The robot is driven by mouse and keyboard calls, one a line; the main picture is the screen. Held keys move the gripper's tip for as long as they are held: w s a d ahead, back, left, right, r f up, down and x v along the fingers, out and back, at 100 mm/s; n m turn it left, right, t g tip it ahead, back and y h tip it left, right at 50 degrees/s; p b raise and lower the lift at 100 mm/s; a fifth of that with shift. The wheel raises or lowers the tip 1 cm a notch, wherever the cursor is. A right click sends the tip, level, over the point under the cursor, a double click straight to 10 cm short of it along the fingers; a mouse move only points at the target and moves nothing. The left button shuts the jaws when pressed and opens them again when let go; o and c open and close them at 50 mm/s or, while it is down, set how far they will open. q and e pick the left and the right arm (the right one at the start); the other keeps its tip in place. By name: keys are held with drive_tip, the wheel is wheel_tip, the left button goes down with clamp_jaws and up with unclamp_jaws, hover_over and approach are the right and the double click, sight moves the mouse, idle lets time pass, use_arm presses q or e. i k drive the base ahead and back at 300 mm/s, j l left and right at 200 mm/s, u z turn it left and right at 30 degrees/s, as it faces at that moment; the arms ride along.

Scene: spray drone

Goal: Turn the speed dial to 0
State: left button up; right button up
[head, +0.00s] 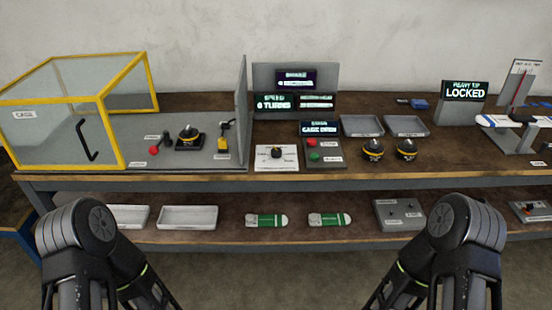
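The dial is most likely the small black knob (277,153) on a white marked plate (277,165) near the front edge of the bench, left of the red and green buttons. Its marks and pointer are too small to read. A screen (273,103) behind it shows a line that seems to read "0 TURNS", with a smaller, unclear line above. Both of my arms show only as dark links at the bottom left and bottom right, in front of the bench. Neither gripper is in view, and nothing touches the knob.
A yellow-framed clear cage (70,122) stands at the left. A grey upright panel (241,110) rises left of the knob. A button box (323,154) and two black round units (373,150) (406,150) stand to the right. Space above the knob is clear.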

sight(276, 153)
drive_tip(key=i+z, duration=0.2)
drive_tip(key=z, duration=0.2)
drive_tip(key=i+z, duration=0.2)
drive_tip(key=z, duration=0.2)
drive_tip(key=i+j+z, duration=0.15)
drive_tip(key=z, duration=0.25)
